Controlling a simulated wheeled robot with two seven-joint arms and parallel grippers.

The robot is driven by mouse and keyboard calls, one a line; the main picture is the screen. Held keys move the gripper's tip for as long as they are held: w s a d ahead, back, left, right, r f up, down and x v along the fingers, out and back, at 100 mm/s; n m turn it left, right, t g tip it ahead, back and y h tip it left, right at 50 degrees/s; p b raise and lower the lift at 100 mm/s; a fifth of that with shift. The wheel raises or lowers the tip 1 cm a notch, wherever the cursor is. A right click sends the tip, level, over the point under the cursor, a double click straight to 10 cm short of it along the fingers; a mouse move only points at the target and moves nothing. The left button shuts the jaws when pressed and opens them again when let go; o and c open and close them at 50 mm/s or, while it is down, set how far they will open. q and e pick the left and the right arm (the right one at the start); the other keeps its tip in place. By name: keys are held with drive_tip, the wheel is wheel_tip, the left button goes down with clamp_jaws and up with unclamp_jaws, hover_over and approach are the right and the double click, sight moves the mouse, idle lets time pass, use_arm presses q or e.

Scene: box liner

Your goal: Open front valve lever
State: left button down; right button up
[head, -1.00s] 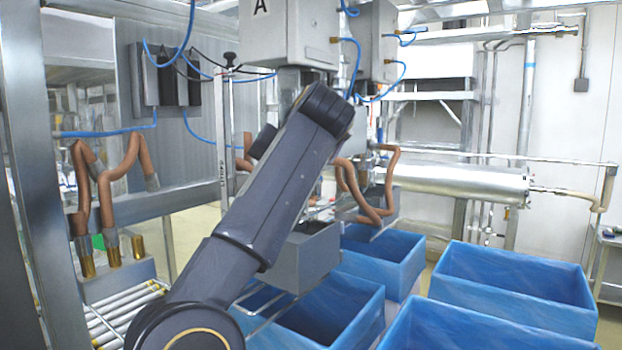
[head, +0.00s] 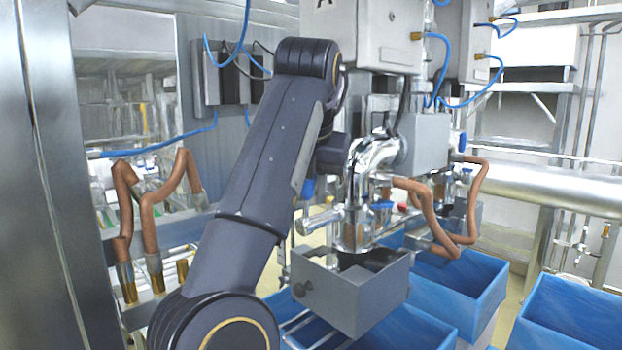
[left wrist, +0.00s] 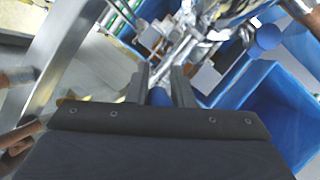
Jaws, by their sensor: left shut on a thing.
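A shiny metal valve (head: 360,190) hangs under the front grey machine housing, above a grey open box. A blue lever handle (head: 308,188) shows at the valve's left side, close beside my dark left arm. My left gripper (left wrist: 160,86) shows in the left wrist view, with its two dark fingers closed on the blue lever handle (left wrist: 160,97). In the head view my own arm mostly hides the fingers. My right gripper is in neither view.
The grey box (head: 352,298) sits below the valve. Blue-lined bins (head: 472,290) stand to the lower right. Bent copper-coloured pipes (head: 470,215) stick out right of the valve, others (head: 125,200) stand left. A steel post (head: 60,200) rises at the left edge.

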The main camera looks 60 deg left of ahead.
use_arm(q)
drive_tip(key=shift+s+f, duration=0.1)
drive_tip(key=shift+s, duration=0.1)
idle(0.3)
drive_tip(key=c, duration=1.7)
unclamp_jaws()
drive_tip(key=o, duration=0.4)
drive_tip(key=shift+s, duration=0.3)
drive_tip(key=shift+w, duration=0.2)
drive_tip(key=shift+s+d+r+p, duration=0.15)
drive_tip(key=shift+s+r+p, duration=0.05)
drive_tip(key=shift+r+p, duration=0.3)
drive_tip(key=s+d, duration=0.5)
drive_tip(key=d, duration=0.5)
drive_tip(key=shift+s+d, duration=0.35)
drive_tip(key=shift+d, duration=0.05)
